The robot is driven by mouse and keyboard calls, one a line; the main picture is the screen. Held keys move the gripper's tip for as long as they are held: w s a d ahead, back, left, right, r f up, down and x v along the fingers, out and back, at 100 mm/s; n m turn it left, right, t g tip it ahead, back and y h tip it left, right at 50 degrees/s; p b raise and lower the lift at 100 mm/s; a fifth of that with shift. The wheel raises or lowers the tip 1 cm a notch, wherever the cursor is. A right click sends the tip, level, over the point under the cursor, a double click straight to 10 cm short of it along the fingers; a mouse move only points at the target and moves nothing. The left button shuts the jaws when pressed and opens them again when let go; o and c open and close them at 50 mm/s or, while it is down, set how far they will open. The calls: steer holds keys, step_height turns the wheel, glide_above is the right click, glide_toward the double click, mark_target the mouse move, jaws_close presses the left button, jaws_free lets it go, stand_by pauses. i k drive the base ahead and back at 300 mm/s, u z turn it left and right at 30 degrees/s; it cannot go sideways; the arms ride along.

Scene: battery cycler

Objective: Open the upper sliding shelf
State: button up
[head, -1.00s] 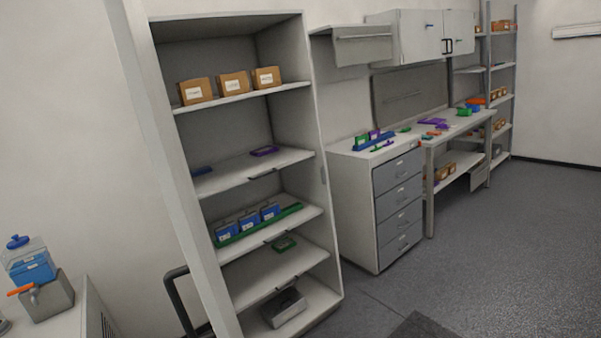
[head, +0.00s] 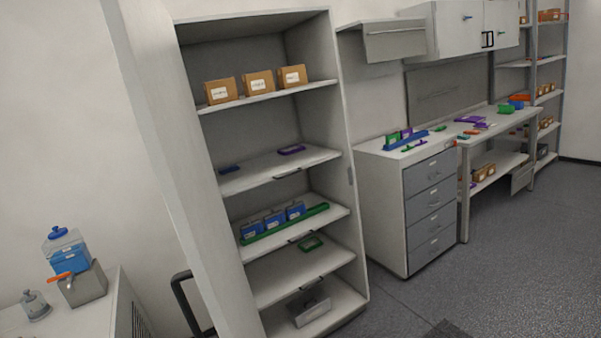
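A tall open grey cabinet (head: 338,60) stands left of centre in the head view. It holds several shelves. Two more shelves with dark front handles lie below, one (head: 335,214) with blue bins and a green strip, one (head: 285,279) with a green frame. My gripper is not in view.
Cardboard boxes (head: 258,85) sit on the top shelf. A drawer unit (head: 380,213) and workbench (head: 513,122) stand right of the cabinet. A white counter (head: 115,300) is at lower left, with a dark bar loop (head: 177,293) beside it. Floor (head: 500,260) is clear at right.

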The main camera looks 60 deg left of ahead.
mark_target(253, 172)
steer(key=u, duration=0.05)
steer(key=i, duration=2)
steer(key=z, duration=0.05)
steer(key=k, duration=0.2)
steer(key=u, duration=0.15)
